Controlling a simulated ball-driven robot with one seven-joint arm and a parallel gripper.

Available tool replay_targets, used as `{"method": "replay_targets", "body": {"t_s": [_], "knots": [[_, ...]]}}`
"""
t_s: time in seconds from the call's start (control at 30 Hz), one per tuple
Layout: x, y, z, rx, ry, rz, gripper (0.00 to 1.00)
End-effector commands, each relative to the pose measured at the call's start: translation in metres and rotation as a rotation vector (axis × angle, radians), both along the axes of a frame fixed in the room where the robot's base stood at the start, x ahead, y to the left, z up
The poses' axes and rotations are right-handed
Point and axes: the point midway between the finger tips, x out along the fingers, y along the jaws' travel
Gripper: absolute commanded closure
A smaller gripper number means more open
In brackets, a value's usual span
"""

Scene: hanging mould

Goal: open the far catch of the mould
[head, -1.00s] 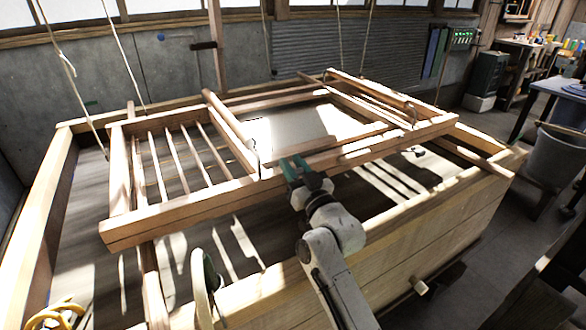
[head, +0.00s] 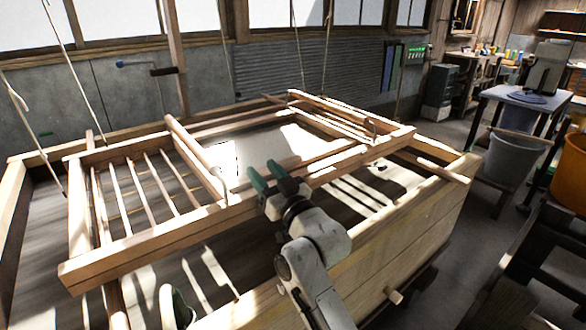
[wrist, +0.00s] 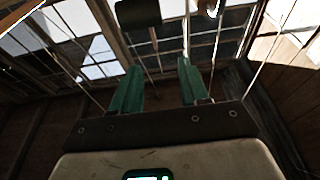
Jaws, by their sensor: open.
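The mould (head: 150,238) is a pale wooden frame with slatted bars, hung on ropes above a large wooden vat. A raised wooden bar (head: 195,158) crosses it left of my gripper. My gripper (head: 266,173) has green fingers, open and empty, in front of the mould's near rail in the head view; whether it touches the rail I cannot tell. In the wrist view my gripper (wrist: 158,85) points up towards the windows, with nothing between the fingers.
The vat's near wall (head: 400,230) runs below my arm. Ropes (head: 78,75) rise from the mould's corners. A table (head: 520,98), a grey bucket (head: 510,150) and an orange bucket (head: 570,170) stand at the right. Grey floor shows between them and the vat.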

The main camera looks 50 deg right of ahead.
Motion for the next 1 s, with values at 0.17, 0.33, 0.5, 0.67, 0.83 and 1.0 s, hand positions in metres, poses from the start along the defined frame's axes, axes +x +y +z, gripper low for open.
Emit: {"method": "replay_targets", "body": {"t_s": [0.17,0.33,0.5,0.67,0.83,1.0], "knots": [[-0.029,0.008,0.026,0.001,-0.001,-0.001,0.55],[-0.061,0.017,0.041,-0.001,-0.002,0.0,0.55],[-0.086,0.025,0.053,0.0,-0.001,0.0,0.55],[-0.1,0.029,0.06,0.0,-0.001,0.0,0.55],[-0.104,0.03,0.061,0.0,0.0,0.0,0.55],[-0.104,0.03,0.061,0.0,0.0,0.0,0.55]]}}
